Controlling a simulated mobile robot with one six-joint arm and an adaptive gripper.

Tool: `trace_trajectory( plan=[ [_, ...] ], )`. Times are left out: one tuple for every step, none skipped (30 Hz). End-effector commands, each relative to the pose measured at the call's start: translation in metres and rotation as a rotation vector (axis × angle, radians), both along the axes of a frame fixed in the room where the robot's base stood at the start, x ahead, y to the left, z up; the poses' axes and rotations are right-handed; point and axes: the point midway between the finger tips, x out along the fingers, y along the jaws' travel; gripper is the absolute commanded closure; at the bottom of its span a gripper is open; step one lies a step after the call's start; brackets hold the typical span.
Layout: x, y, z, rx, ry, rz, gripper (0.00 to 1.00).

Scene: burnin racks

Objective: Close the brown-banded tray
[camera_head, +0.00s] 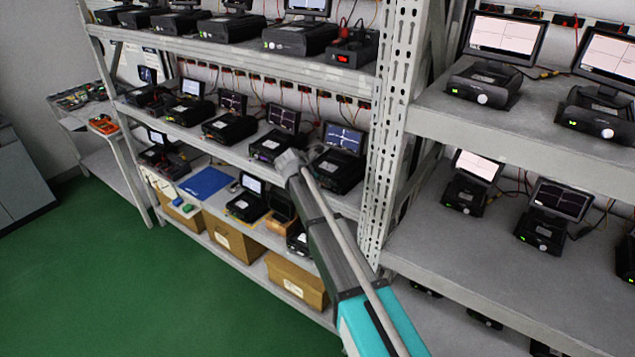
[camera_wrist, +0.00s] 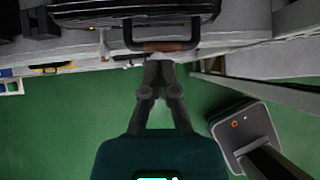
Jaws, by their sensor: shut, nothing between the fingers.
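The brown-banded tray (camera_wrist: 135,12) is the black unit at the top of the wrist view, with a dark loop handle that carries a brown band (camera_wrist: 168,46). The handle reaches out over the grey shelf edge. How far the tray stands out of its unit I cannot tell. My gripper (camera_wrist: 159,66) is shut and empty, its fingertips just below the banded handle in the picture. Whether they touch it I cannot tell. In the head view my arm reaches to the middle shelf and hides the gripper; I cannot make out the brown band there.
Black units with small screens (camera_head: 343,139) line the middle shelf (camera_head: 228,151) on both sides of my arm. A perforated upright post (camera_head: 388,140) stands close to the right. Cardboard boxes (camera_head: 296,281) sit on the bottom shelf. The green floor (camera_head: 130,285) in front is clear.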

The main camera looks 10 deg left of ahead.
Motion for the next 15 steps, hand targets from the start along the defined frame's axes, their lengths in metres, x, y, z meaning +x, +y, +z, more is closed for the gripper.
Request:
trace_trajectory(
  plan=[
    [-0.005, 0.002, 0.003, 0.000, 0.000, 0.001, 1.00],
    [-0.008, 0.004, 0.005, 0.000, 0.000, 0.000, 1.00],
    [-0.011, 0.005, 0.006, 0.000, -0.001, -0.001, 1.00],
    [-0.013, 0.007, 0.008, 0.000, -0.001, -0.002, 1.00],
    [-0.016, 0.008, 0.009, 0.000, -0.001, -0.004, 1.00],
    [-0.017, 0.009, 0.014, 0.000, -0.001, -0.004, 1.00],
    [-0.019, 0.010, 0.017, 0.000, -0.001, -0.004, 1.00],
    [-0.021, 0.010, 0.020, 0.001, 0.000, -0.004, 1.00],
    [-0.023, 0.012, 0.023, 0.000, 0.000, -0.004, 1.00],
    [-0.025, 0.013, 0.026, 0.000, 0.000, -0.004, 1.00],
    [-0.027, 0.014, 0.028, 0.000, 0.000, -0.004, 1.00],
    [-0.029, 0.015, 0.032, 0.000, 0.000, -0.004, 1.00],
    [-0.031, 0.016, 0.034, 0.001, -0.001, -0.003, 1.00],
    [-0.033, 0.017, 0.037, 0.001, -0.001, -0.003, 1.00],
    [-0.035, 0.018, 0.040, 0.001, -0.001, -0.003, 1.00]
  ],
)
